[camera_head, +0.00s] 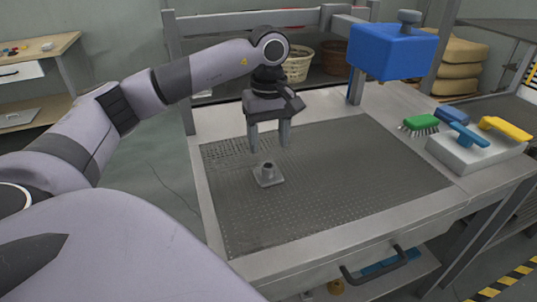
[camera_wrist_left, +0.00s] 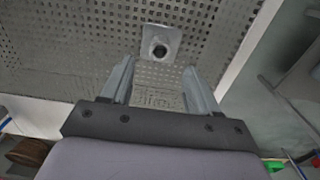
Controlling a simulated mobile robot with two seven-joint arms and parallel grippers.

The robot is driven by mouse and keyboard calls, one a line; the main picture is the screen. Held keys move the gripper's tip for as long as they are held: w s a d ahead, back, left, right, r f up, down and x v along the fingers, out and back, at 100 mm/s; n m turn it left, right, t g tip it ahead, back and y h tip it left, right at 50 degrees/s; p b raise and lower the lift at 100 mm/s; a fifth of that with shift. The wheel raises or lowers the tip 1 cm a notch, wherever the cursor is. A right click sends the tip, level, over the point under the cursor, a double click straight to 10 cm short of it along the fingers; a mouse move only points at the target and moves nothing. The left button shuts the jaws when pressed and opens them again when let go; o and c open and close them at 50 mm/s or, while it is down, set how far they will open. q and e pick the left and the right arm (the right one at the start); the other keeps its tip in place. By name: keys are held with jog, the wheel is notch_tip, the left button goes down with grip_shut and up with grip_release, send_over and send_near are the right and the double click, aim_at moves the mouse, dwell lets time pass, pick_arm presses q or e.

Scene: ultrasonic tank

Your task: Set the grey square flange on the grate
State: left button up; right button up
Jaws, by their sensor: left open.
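The grey square flange (camera_head: 268,175) lies flat on the perforated grate (camera_head: 345,190), towards its left side. It has a square base and a raised round neck with a dark hole. My left gripper (camera_head: 270,145) is open and empty above the grate, a little above and behind the flange in the head view. In the left wrist view the flange (camera_wrist_left: 161,44) sits ahead of the two open fingertips (camera_wrist_left: 157,75), apart from them. The grate (camera_wrist_left: 70,50) shows there too. My right gripper is not in either view.
A blue box-shaped unit (camera_head: 391,52) stands at the back right of the tank. A green brush (camera_head: 420,122) and a light block with blue and yellow handled tools (camera_head: 475,150) lie on the right ledge. Baskets (camera_head: 298,66) stand behind. The grate's middle and right are clear.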

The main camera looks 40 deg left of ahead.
aim_at(269, 166)
pick_arm(q)
notch_tip(269, 166, up, 6)
jog(key=shift+f, duration=0.1)
dwell(0.7)
